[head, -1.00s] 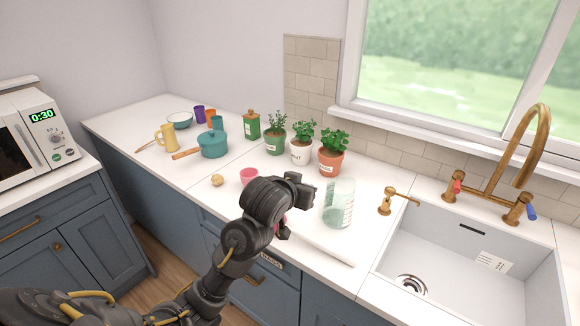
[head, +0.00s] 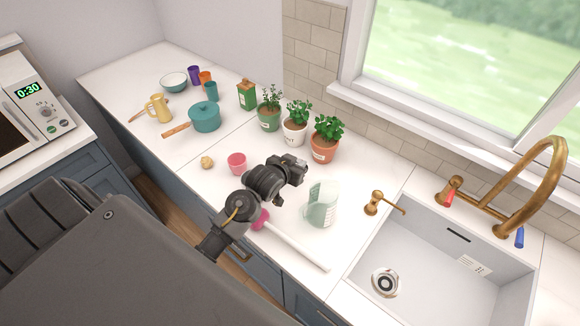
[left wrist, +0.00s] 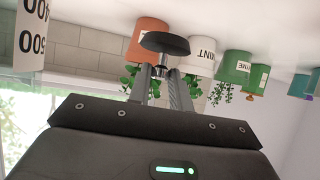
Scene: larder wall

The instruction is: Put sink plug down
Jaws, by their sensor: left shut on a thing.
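The sink plug (left wrist: 166,43), a black disc with a short metal stem, shows in the left wrist view, which is upside down. My left gripper (left wrist: 161,73) is shut on its stem. In the head view my left gripper (head: 296,164) is over the counter (head: 215,198), between the pink cup and the measuring jug, in front of the potted herbs. I cannot make out the plug clearly there. The sink (head: 425,270) is to the right, with its drain (head: 385,283) showing. My right gripper is not in view.
A clear measuring jug (head: 321,206) stands right of the gripper. A white-handled pink tool (head: 298,247) lies nearer the front edge. A pink cup (head: 237,163), potted herbs (head: 326,148) and a teal pot (head: 204,117) stand left or behind. Some bare counter lies between them.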

